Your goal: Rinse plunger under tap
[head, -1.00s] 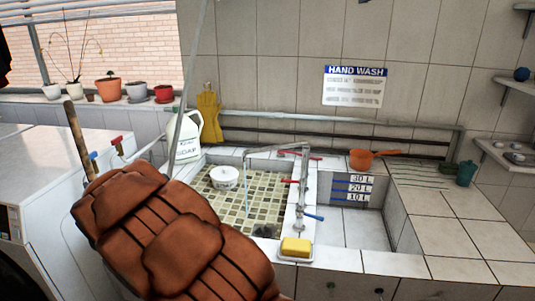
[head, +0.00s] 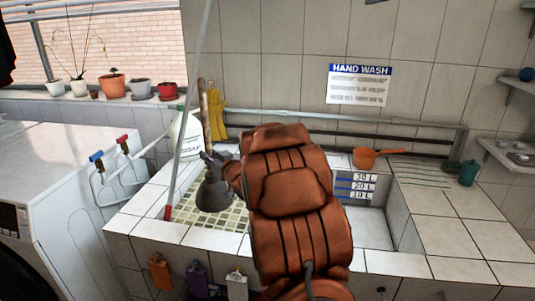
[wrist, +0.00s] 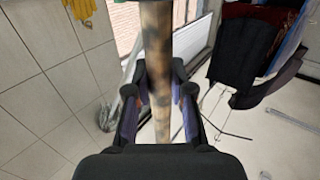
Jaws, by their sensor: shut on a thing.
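The plunger has a wooden handle (head: 204,112) and a dark cup (head: 214,193). It is nearly upright in the head view, cup down, over the left, mosaic-floored basin (head: 233,218); I cannot tell whether the cup touches the floor. My gripper (head: 219,158) is shut on the handle above the cup. In the wrist view the handle (wrist: 158,45) runs between the fingers of my gripper (wrist: 160,112). The tap is hidden behind my brown arm in the head view.
A white soap jug (head: 186,132) stands behind the plunger. A pole (head: 187,120) leans at the basin's left edge. An orange saucepan (head: 366,158) sits behind the right basin (head: 366,228). Red and blue valves (head: 110,150) stand by the white machine at left. The right counter is mostly clear.

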